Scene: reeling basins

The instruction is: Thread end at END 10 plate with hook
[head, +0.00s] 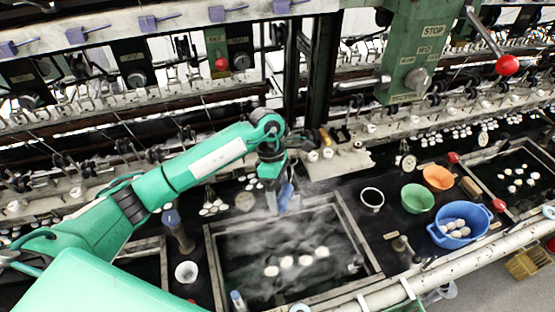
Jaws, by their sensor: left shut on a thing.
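My left gripper (273,193) reaches in from the left on its green arm and points down over the far edge of the steaming basin (377,265). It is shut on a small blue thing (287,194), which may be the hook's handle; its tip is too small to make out. No thread end can be picked out. I cannot read an END 10 label on any plate. Several white cocoons (288,262) float in the basin's dark water. My right gripper is not in view.
To the right of the basin stand a white cup (372,197), a green bowl (417,198), an orange bowl (438,177) and a blue basin (445,240) of cocoons. A green STOP post (412,60) and the long machine rail stand behind. A pale pipe (440,268) runs along the front.

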